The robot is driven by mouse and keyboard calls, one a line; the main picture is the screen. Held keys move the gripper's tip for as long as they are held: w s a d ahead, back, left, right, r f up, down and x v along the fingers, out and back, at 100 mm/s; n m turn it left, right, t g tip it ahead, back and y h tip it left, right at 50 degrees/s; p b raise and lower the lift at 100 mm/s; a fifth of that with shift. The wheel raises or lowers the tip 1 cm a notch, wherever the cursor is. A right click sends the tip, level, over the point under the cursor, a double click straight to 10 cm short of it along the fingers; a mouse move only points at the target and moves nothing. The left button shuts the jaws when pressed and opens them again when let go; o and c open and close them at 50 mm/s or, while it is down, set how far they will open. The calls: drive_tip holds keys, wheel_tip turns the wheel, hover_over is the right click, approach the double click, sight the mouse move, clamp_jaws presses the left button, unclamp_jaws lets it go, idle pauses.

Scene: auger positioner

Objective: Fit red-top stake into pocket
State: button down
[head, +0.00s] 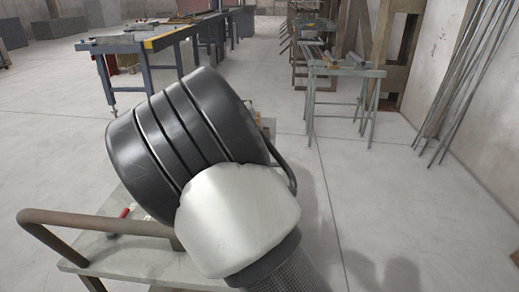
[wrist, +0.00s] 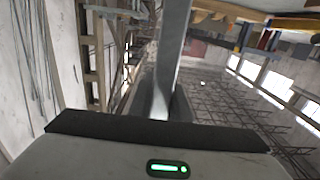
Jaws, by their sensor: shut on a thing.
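In the wrist view my gripper (wrist: 165,110) is shut on a long grey metal bar (wrist: 174,50). The bar looks like the stake, and it runs up out of the top of the picture. No red top shows on the visible part. In the head view my own arm covers the middle of the picture and hides my gripper and the held bar. I cannot make out the pocket in either view.
A low grey worktable (head: 130,262) with a rusty tube rail (head: 85,220) stands below my arm. A small red-ended item (head: 124,212) lies on it. A blue-framed bench (head: 150,42) and a rack of bars (head: 345,70) stand behind.

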drive_tip(key=shift+f, duration=3.05)
drive_tip(key=c, duration=1.6)
unclamp_jaws()
drive_tip(key=shift+o, duration=0.2)
wheel_tip(320, 180, up, 10)
drive_tip(key=p, duration=0.3)
